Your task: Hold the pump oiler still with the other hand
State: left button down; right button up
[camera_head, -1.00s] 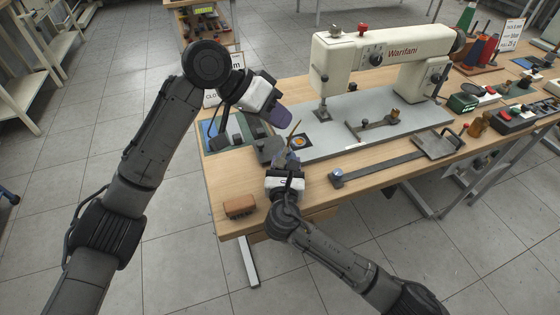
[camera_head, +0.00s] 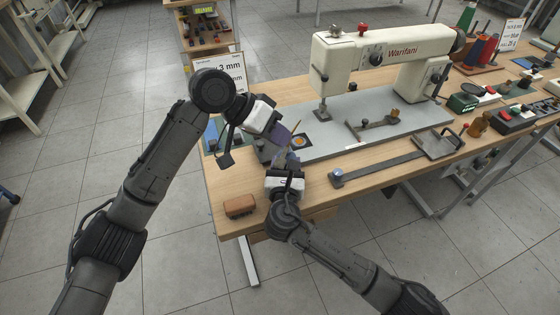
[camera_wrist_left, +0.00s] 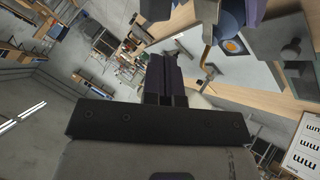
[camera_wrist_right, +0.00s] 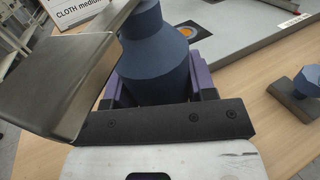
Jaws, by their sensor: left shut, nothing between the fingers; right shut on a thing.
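The pump oiler is a dark blue bottle with a conical shoulder (camera_wrist_right: 155,60) in the right wrist view. My right gripper (camera_head: 288,170) is shut around its body at the table's front left. In the left wrist view part of the oiler (camera_wrist_left: 231,14) shows at the top, with a thin brass spout (camera_wrist_left: 207,57) beside it. My left gripper (camera_head: 282,136) is shut and empty, just above and left of the oiler in the head view. Its closed purple fingers (camera_wrist_left: 165,75) show in the left wrist view, apart from the spout. The oiler is mostly hidden in the head view.
A sewing machine (camera_head: 385,48) stands on a grey plate (camera_head: 345,135) behind the grippers. A brown block (camera_head: 239,206) lies at the front left corner. A long metal bar (camera_head: 385,163) lies to the right.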

aim_at(284, 160)
pick_arm(q)
jog(key=shift+f, duration=1.95)
jog(key=shift+f, duration=0.1)
dwell(0.6)
jog(key=shift+f, duration=0.35)
jog(key=shift+f, duration=1.1)
dwell(1.2)
jog(key=shift+r, duration=1.55)
jog(key=shift+r, duration=0.1)
jog(key=shift+r, duration=2.4)
